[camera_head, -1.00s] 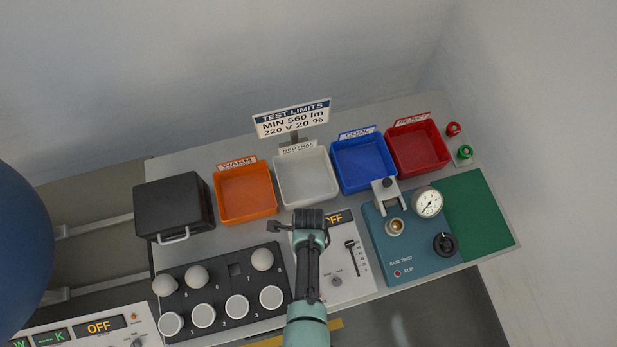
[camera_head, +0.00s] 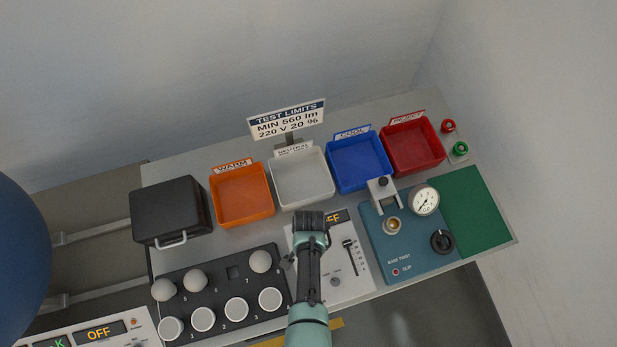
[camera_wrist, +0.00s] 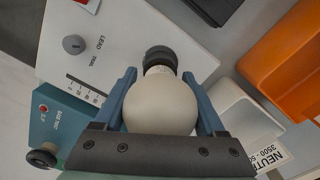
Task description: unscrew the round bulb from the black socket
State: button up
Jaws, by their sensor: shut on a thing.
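In the wrist view, the round bulb (camera_wrist: 160,106) is cream white and sits between the two fingers of my gripper (camera_wrist: 165,100), which is shut on it. The bulb's neck points into the black socket (camera_wrist: 160,57), a dark ring on the white panel; the neck shows just at its edge. I cannot tell how far the thread is engaged. In the head view, my gripper (camera_head: 311,222) is over the white panel (camera_head: 335,289), and my wrist hides the bulb and the socket.
Orange (camera_head: 242,213), white (camera_head: 303,196), blue (camera_head: 358,178) and red (camera_head: 413,162) bins line the back. A black holder (camera_head: 219,270) with several bulbs is left. The teal base-twist unit (camera_head: 415,264) is right. A black box (camera_head: 168,190) stands far left.

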jog(key=n, duration=0.2)
jog(key=w+n, duration=0.1)
jog(key=n, duration=0.2)
jog(key=shift+r, duration=0.2)
jog(key=n, duration=0.5)
jog(key=shift+s+d+n, duration=0.1)
jog(key=shift+s+n, duration=0.1)
jog(key=shift+n, duration=0.2)
jog(key=o, duration=1.1)
jog(key=shift+o, duration=0.7)
jog(key=shift+s+d, duration=0.1)
jog(key=shift+s, duration=0.05)
jog(key=shift+s+f, duration=0.1)
